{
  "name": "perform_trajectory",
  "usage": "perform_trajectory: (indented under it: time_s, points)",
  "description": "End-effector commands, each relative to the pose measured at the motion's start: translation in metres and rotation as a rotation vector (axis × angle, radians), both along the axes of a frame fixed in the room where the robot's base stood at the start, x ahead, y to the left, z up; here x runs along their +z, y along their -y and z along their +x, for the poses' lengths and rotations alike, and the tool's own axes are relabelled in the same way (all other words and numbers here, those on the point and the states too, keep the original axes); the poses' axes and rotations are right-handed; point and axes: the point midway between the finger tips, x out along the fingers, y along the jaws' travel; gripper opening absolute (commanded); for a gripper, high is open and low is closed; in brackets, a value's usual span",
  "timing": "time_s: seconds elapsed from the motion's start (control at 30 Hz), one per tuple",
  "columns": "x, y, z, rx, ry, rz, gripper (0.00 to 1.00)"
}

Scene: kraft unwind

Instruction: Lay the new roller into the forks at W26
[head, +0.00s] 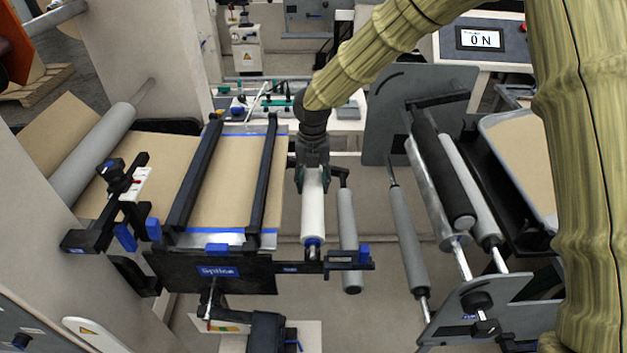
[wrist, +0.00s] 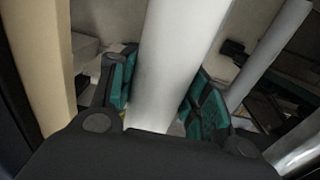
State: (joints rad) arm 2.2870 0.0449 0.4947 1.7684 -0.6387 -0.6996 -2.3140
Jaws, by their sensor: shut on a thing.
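A white roller (head: 313,212) hangs below my gripper (head: 312,162) in the head view, its long axis running toward the camera. In the wrist view the roller (wrist: 178,60) passes between the green finger pads of my gripper (wrist: 163,92), which is shut on it. The roller's near end, with a blue ring, appears close to a black bracket (head: 343,260) with blue parts right of the splice table. I cannot tell whether it touches the bracket. No label reading W26 is legible. The roller's far end is hidden behind my gripper in the head view.
The splice table (head: 222,185) with two black bars and brown web lies left. A grey roller (head: 348,240) is close on the right, another grey roller (head: 408,240) farther right. Black and silver rollers (head: 440,165) stand beyond. A display (head: 480,38) reads 0 N.

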Motion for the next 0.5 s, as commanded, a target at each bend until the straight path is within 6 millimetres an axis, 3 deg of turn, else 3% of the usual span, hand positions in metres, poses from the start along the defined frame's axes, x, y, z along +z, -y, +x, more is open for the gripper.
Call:
perform_trajectory:
  time_s: [0.5]
  points:
    - [-0.0020,-0.0002,0.0006,0.000,0.002,0.001,0.04]
